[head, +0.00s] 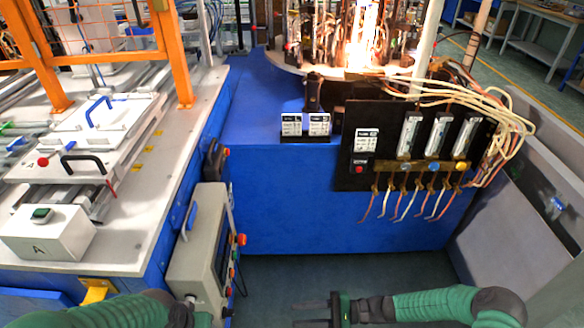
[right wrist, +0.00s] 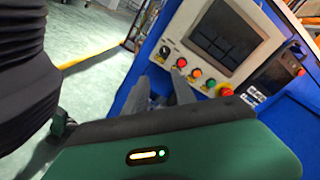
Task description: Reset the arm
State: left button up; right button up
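My right gripper (head: 312,313) is low in the head view, in front of the blue machine (head: 330,190). Its two dark fingers point left with a gap between them and nothing in it. The fingers also show in the right wrist view (right wrist: 162,95), in front of a control panel with a screen and coloured buttons (right wrist: 218,58). My left arm comes in at the bottom left of the head view; its gripper cannot be made out.
A grey control box (head: 200,245) stands between the left bench (head: 130,225) and the blue machine. A flame (head: 362,45) burns at the back. Thin hoses hang below the black flowmeter panel (head: 385,110). A grey panel (head: 510,230) stands right. Open floor (head: 350,270) shows in front.

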jog(key=s+d+r+n+g+h, duration=0.2)
jog(key=s+d+r+n+h, duration=0.2)
jog(key=s+d+n+h, duration=0.7)
jog(key=w+d+r+m+t+h+p, duration=0.1)
jog(key=d+r+t+h+p, duration=0.1)
jog(key=r+p, duration=0.6)
jog(key=w+d+r+m+t+h+p, duration=0.1)
jog(key=r+h+p, duration=0.3)
jog(key=r+p, duration=0.5)
notch_tip(320, 180, up, 9)
jog(key=shift+w+d+f+t+h, duration=0.15)
jog(key=shift+d+t+h, duration=0.15)
jog(key=shift+d+t, duration=0.3)
jog(key=shift+w, duration=0.1)
